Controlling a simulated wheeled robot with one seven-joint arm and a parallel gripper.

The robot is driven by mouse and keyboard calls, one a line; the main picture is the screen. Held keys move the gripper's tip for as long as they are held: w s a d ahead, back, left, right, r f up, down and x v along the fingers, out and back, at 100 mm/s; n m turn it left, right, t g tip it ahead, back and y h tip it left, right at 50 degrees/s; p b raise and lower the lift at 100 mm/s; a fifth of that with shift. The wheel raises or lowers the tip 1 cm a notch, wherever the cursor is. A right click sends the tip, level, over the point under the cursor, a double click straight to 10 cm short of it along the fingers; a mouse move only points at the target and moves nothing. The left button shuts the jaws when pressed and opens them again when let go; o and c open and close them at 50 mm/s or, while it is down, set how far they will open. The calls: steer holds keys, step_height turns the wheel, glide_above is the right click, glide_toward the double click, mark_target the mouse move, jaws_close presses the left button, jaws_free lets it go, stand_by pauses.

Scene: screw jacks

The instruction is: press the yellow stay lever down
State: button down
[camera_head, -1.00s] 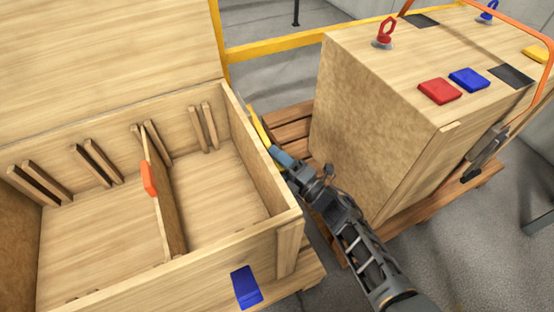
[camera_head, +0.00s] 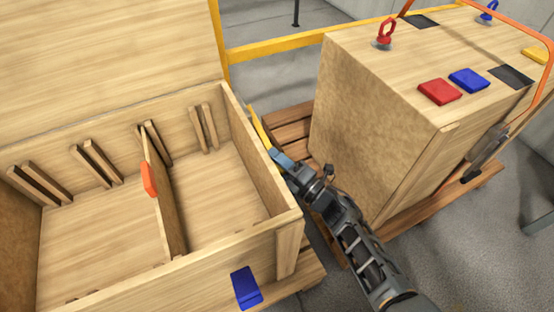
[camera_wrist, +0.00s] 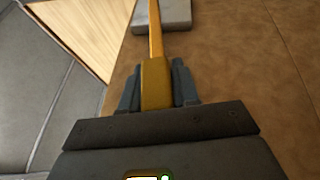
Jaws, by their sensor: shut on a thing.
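The yellow stay lever (camera_head: 257,126) is a slim bar on the right outer side of the open wooden crate (camera_head: 262,165). In the wrist view the lever (camera_wrist: 156,72) runs up from between the fingers toward a pale grey block (camera_wrist: 170,14). My gripper (camera_head: 282,160) reaches in from the lower right, between the two crates. In the wrist view my gripper (camera_wrist: 157,88) has a blue-grey finger on each side of the lever's thicker end and is shut on it. The lever's lower part is hidden by my gripper in the head view.
A closed crate (camera_head: 360,120) stands close on the right of my arm, on a pallet (camera_head: 290,130). It carries red and blue pads and a red eye bolt (camera_head: 386,32). Inside the open crate, a divider (camera_head: 165,200) with an orange edge piece stands in slots.

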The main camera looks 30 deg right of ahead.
steer(key=shift+f, duration=0.1)
steer(key=f+b, duration=0.1)
steer(key=b, duration=0.2)
steer(key=shift+w+f, duration=0.1)
steer(key=shift+w+f+n+t+b, duration=0.1)
steer(key=shift+f+n+t+b, duration=0.25)
steer(key=shift+b, duration=0.9)
steer(key=shift+r, duration=0.1)
steer(key=c, duration=0.9)
jaws_free()
